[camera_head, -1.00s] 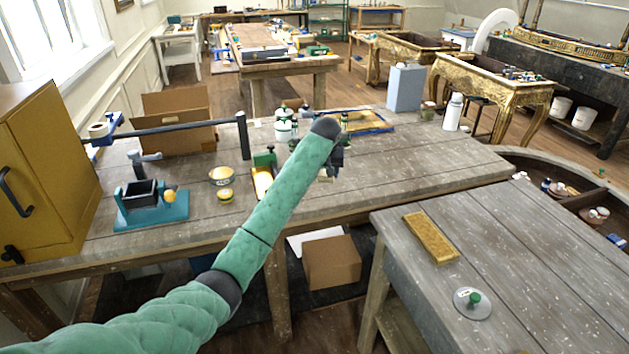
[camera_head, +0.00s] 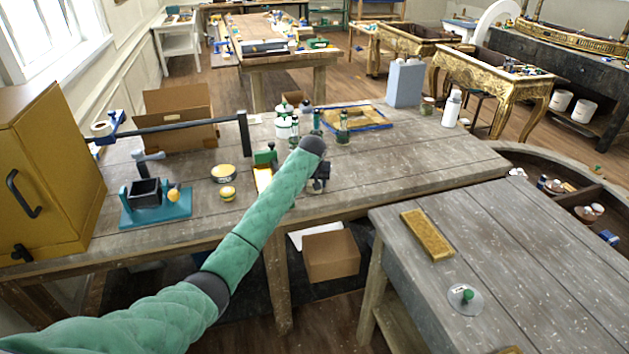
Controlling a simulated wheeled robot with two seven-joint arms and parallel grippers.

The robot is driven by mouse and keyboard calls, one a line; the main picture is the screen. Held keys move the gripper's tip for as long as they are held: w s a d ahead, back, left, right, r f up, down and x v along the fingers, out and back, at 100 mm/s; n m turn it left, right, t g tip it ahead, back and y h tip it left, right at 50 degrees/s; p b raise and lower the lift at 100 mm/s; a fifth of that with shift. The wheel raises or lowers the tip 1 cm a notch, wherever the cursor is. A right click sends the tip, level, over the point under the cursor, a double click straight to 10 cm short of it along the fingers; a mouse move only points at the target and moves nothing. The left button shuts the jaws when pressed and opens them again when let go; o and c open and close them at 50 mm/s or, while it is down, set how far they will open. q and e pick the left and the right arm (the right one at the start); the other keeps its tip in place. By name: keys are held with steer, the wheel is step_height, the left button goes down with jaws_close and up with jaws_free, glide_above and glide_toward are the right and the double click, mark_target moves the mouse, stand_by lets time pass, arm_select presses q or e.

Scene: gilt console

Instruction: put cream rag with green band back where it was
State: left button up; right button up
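I cannot make out a cream rag with a green band in the head view. My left arm, in a green padded sleeve, reaches from the lower left over the grey wooden workbench (camera_head: 400,165). My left gripper (camera_head: 320,182) is a small dark shape beyond the end of this arm, above the bench near its front middle. The wrist hides most of it, so its fingers and anything between them do not show. A green piece with a pale yellow strip (camera_head: 264,164) is partly hidden just left of the forearm; I cannot tell what it is. My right gripper is not in view.
A blue-framed tray (camera_head: 383,127) and several green bottles (camera_head: 342,128) stand behind the wrist. A teal vise-like stand (camera_head: 157,213), tins (camera_head: 223,173) and a yellow cabinet (camera_head: 50,175) are left. The nearer right table holds a gold block (camera_head: 427,234) and a clear disc (camera_head: 464,299).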

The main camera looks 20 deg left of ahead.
arm_select(q)
steer(key=o, duration=0.9)
steer(key=shift+f, duration=0.1)
steer(key=shift+o, duration=0.2)
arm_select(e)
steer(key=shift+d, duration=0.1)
arm_select(q)
steer(key=shift+r, duration=0.25)
steer(key=a+b+v, duration=0.1)
steer(key=b+v, duration=0.2)
steer(key=v, duration=0.8)
steer(key=shift+s+d+r+b, duration=0.2)
steer(key=shift+d+r+b, duration=0.1)
steer(key=shift+d+b, duration=0.15)
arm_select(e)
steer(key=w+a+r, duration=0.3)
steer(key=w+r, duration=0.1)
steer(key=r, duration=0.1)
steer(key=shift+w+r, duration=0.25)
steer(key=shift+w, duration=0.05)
arm_select(q)
steer(key=shift+f, duration=0.1)
